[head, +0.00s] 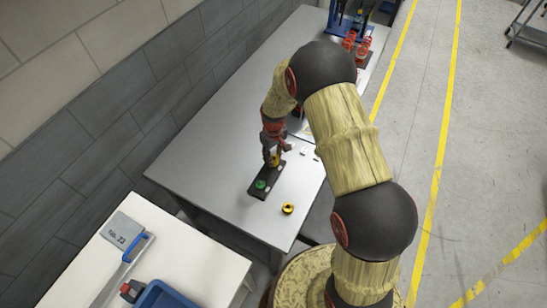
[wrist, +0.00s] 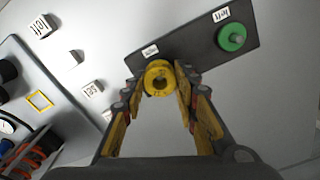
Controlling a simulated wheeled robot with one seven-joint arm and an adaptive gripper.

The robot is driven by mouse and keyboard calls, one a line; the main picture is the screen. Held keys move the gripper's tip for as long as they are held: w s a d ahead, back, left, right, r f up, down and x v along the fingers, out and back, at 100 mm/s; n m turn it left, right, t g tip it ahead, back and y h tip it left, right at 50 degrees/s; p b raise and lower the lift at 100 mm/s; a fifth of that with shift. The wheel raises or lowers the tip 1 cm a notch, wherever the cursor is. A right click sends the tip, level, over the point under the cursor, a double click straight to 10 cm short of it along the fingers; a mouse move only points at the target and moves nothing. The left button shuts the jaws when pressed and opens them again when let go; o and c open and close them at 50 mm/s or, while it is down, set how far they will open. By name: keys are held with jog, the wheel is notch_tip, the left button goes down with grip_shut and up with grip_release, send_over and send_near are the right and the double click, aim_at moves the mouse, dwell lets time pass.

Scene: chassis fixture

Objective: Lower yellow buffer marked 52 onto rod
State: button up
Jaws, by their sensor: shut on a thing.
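My gripper (wrist: 161,84) is shut on a yellow buffer (wrist: 159,70), a short ring with a dark centre hole; its marking is not legible. It is at the near edge of a dark plate (wrist: 185,48), by a small white label. A green buffer (wrist: 232,37) sits around a grey rod at the plate's other end. In the head view my gripper (head: 272,156) is over the far end of the plate (head: 257,193), with the green buffer (head: 260,184) at the near end. The rod under the yellow buffer is hidden, so I cannot tell their contact.
Another yellow ring (head: 288,208) lies on the grey table (head: 215,150) right of the plate. Small white labelled blocks (wrist: 41,26) lie nearby. A white side table (head: 90,270) stands in front.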

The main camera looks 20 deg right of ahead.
jog(key=shift+f, duration=0.15)
dwell(0.3)
jog(key=o, duration=1.2)
jog(key=shift+r+p, duration=1.7)
jog(key=shift+r, duration=1.85)
jog(key=shift+s, duration=0.1)
